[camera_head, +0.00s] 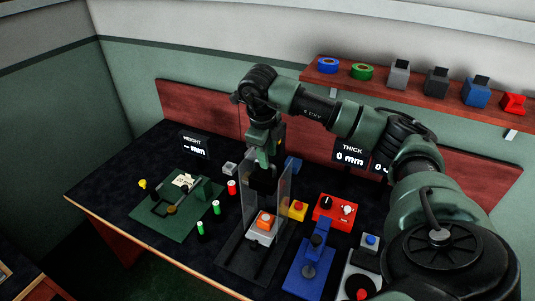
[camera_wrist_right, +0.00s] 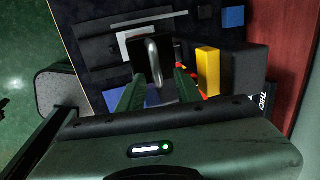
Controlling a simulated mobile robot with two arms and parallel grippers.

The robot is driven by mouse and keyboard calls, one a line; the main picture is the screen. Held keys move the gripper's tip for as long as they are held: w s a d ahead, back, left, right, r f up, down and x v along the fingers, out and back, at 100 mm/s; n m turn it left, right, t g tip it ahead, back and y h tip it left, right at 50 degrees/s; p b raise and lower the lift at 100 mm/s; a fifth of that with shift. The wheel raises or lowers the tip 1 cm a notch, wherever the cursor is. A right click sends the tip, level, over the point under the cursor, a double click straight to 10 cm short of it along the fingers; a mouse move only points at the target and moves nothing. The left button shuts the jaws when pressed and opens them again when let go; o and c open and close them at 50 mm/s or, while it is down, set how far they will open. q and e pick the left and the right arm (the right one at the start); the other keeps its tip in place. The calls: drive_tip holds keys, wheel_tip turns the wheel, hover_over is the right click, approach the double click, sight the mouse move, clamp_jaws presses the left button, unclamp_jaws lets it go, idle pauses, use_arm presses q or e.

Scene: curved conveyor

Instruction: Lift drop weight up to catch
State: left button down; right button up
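The drop weight is a black block (camera_head: 263,180) high between the clear panels of a drop tester (camera_head: 283,185). In the right wrist view its grey loop handle (camera_wrist_right: 153,58) stands between my right gripper's (camera_wrist_right: 158,78) green fingers. The fingers look apart, with a narrow gap on each side of the handle; contact is not clear. In the head view my right gripper (camera_head: 265,158) points down just over the block. An orange piece (camera_head: 265,221) sits on a white block (camera_head: 261,236) below the weight. The catch cannot be made out. My left gripper is not in view.
Right of the tester stand a yellow box with a red button (camera_head: 298,210), a red device (camera_head: 335,212) and a blue press (camera_head: 310,266). Left are green-capped cylinders (camera_head: 216,207) and a green board (camera_head: 172,211). A shelf (camera_head: 420,92) hangs at the back right.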

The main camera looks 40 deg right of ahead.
wheel_tip(320, 180, up, 8)
drive_tip(key=a+b, duration=0.1)
drive_tip(key=b, duration=0.1)
drive_tip(key=shift+s+a+f, duration=0.15)
drive_tip(key=shift+s+a, duration=0.05)
drive_tip(key=shift+s, duration=0.15)
